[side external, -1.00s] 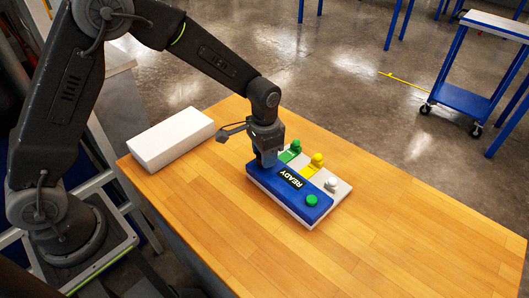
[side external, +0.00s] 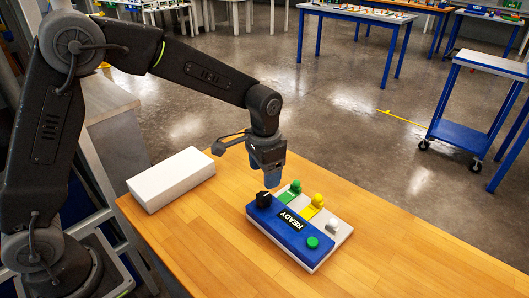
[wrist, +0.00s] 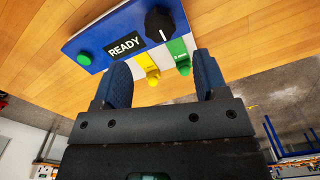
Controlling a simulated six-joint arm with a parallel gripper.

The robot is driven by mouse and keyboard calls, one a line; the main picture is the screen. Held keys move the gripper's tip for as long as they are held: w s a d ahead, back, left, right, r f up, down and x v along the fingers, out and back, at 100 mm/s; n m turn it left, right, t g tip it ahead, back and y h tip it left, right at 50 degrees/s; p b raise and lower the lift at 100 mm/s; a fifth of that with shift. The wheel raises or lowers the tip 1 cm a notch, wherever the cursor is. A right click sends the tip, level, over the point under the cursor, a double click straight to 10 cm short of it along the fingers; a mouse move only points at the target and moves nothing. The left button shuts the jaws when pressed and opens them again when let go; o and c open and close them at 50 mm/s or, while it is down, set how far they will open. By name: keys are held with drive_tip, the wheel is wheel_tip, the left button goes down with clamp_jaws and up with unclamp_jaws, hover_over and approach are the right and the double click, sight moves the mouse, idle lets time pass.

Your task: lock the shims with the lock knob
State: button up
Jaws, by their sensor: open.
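The black lock knob (side external: 263,200) stands on the left end of the blue panel (side external: 285,229). It also shows in the wrist view (wrist: 160,22), with its white line pointing toward the shim side. A green shim (side external: 290,191) and a yellow shim (side external: 314,206) sit in slots along the panel's far side; the wrist view shows the green shim (wrist: 178,57) and the yellow shim (wrist: 146,67) too. My gripper (side external: 273,182) is above the knob, apart from it. In the wrist view its blue fingers (wrist: 162,78) are spread with nothing between them.
The panel carries a "READY" label (side external: 292,219) and a green button (side external: 313,242). A white block (side external: 171,180) lies left on the wooden table. The table's front right is clear.

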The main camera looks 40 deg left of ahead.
wheel_tip(320, 180, up, 6)
drive_tip(key=shift+f, duration=0.1)
idle(0.4)
drive_tip(key=s+a+r+n+t, duration=0.25)
drive_tip(key=s+a+r, duration=0.25)
drive_tip(key=s+r, duration=0.45)
drive_tip(key=s+a+f+n+t, duration=0.1)
drive_tip(key=s+a+f+t, duration=0.1)
drive_tip(key=s, duration=1.1)
drive_tip(key=shift+s+t, duration=0.25)
drive_tip(key=shift+t, duration=0.3)
drive_tip(key=shift+f+n, duration=0.1)
drive_tip(key=shift+n, duration=0.15)
